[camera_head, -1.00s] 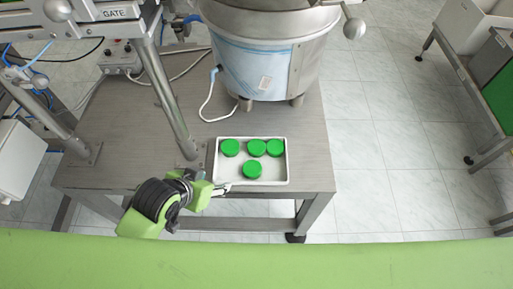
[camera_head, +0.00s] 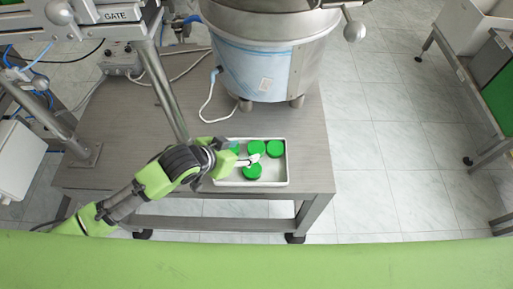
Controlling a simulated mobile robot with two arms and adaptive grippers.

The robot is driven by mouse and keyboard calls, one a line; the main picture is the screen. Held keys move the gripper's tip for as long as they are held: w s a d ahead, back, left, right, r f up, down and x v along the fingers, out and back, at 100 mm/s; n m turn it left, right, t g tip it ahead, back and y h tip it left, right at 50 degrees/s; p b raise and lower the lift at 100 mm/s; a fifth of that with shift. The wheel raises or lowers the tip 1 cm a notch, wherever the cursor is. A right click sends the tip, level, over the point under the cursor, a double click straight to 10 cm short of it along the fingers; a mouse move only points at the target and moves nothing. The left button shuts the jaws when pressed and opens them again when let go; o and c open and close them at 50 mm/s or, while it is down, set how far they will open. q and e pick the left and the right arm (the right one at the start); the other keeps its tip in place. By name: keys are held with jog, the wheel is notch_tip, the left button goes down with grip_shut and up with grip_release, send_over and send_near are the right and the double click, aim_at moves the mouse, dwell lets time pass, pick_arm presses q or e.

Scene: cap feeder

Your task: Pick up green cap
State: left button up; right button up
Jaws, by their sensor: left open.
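Several green caps lie in a white tray near the front edge of the grey table. One green cap (camera_head: 275,148) is at the tray's back right, with another cap (camera_head: 256,147) beside it. A third cap (camera_head: 252,172) is at the front middle. One at the back left is mostly hidden behind my gripper. The white tray (camera_head: 288,165) shows its right rim clear. My left gripper (camera_head: 255,159) reaches in from the left over the tray. Its open fingertips are between the front cap and the back middle cap; I cannot tell whether they touch either. My right gripper is not in view.
A large steel feeder bowl (camera_head: 262,60) stands on the table (camera_head: 310,130) behind the tray. A metal frame leg (camera_head: 172,100) rises left of the tray, close to my left arm.

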aim_at(253, 150)
pick_arm(q)
jog(key=shift+s+x, duration=0.2)
jog(key=shift+x, duration=3.2)
jog(key=shift+f, duration=0.15)
jog(key=shift+a, duration=0.1)
jog(key=c, duration=0.5)
